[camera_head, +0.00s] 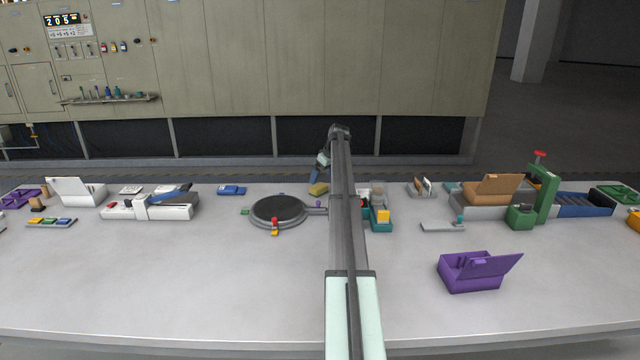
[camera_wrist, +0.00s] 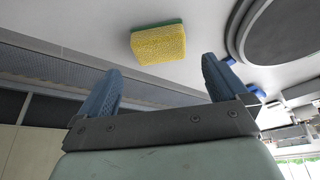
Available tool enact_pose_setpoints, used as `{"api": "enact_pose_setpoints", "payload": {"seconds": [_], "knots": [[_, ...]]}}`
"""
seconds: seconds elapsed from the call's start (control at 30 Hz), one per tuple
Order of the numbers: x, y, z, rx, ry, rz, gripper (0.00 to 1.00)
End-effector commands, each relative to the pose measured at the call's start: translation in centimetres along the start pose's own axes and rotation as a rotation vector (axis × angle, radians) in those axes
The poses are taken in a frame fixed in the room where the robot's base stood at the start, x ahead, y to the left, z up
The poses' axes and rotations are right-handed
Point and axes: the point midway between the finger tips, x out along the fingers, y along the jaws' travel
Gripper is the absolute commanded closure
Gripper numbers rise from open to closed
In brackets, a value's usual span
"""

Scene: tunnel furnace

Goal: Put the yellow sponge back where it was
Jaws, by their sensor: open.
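The yellow sponge (camera_head: 319,188) lies on the table near its back edge, just right of the dark round plate. In the wrist view the sponge (camera_wrist: 158,44) shows a yellow face and a green layer along its far side. My gripper (camera_head: 315,177) is close to the sponge, a little above and behind it in the head view. In the wrist view my gripper (camera_wrist: 158,85) has its two blue fingers spread wide, with nothing between them. The sponge appears beyond the fingertips, apart from them.
The dark round plate (camera_head: 279,210) with a handle is left of the sponge. A blue block (camera_head: 231,190) lies farther left. A teal holder with a yellow block (camera_head: 382,216) stands right of my arm. A purple box (camera_head: 470,275) is at front right. The front left table is clear.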

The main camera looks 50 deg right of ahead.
Motion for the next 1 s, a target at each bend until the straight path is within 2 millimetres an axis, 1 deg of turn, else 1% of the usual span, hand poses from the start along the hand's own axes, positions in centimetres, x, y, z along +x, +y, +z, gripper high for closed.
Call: {"api": "enact_pose_setpoints", "payload": {"seconds": [0.03, 0.2, 0.3, 0.4, 0.83, 0.93, 0.97, 1.0], "knots": [[-1.1, 0.0, 0.0, 0.000, 0.001, 0.001, 0.00], [-3.5, 0.0, 0.0, 0.000, 0.000, 0.000, 0.00], [-4.5, 0.0, 0.0, 0.000, 0.000, 0.000, 0.00], [-5.0, 0.0, 0.0, 0.000, 0.001, 0.000, 0.00], [-5.2, -0.2, -0.1, -0.001, 0.001, 0.000, 0.00], [-4.8, -1.3, -1.2, -0.004, 0.008, 0.007, 0.00], [-4.6, -1.9, -1.8, -0.006, 0.013, 0.012, 0.00], [-4.2, -2.9, -2.8, -0.008, 0.021, 0.019, 0.00]]}}
